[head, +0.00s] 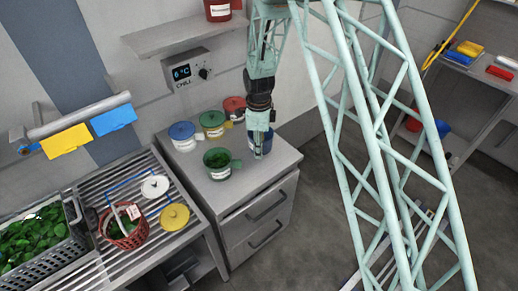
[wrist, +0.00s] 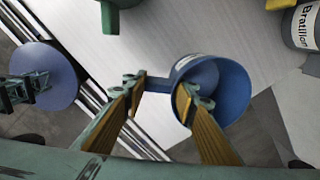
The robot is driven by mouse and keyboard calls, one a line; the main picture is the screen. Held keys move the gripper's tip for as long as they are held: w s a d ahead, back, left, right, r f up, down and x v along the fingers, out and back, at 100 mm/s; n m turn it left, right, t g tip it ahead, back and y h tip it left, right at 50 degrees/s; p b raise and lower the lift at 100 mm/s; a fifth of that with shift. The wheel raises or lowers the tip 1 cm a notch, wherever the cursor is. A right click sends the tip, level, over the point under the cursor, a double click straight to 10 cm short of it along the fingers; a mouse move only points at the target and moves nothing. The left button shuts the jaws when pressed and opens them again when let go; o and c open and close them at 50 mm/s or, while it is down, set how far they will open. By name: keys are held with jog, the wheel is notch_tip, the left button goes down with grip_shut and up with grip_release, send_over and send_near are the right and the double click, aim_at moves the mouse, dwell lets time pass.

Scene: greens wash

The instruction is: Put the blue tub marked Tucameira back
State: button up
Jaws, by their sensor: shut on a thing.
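The blue tub (head: 268,140) is at the back right of the grey counter, partly hidden by my gripper (head: 260,154) in the head view. In the wrist view the blue tub (wrist: 235,95) shows its open top and looks empty. Its label is mostly cut off, so I cannot read the name. My gripper (wrist: 160,86) is shut on the tub's side handle, with one finger on each side. I cannot tell whether the tub's base touches the counter.
Blue-lidded (head: 183,135), green-lidded (head: 212,123) and red-topped (head: 235,108) tubs stand left of it. An open green tub (head: 218,163) holding greens is in front. A slatted rack (head: 90,180) holds a red basket (head: 126,232). A wall shelf (head: 185,36) is above.

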jog(key=shift+f, duration=0.1)
jog(key=o, duration=1.2)
jog(key=shift+c, duration=0.2)
jog(key=shift+r, duration=0.2)
notch_tip(320, 180, up, 12)
jog(key=shift+s, duration=0.2)
jog(key=shift+f, duration=0.1)
dwell(0.4)
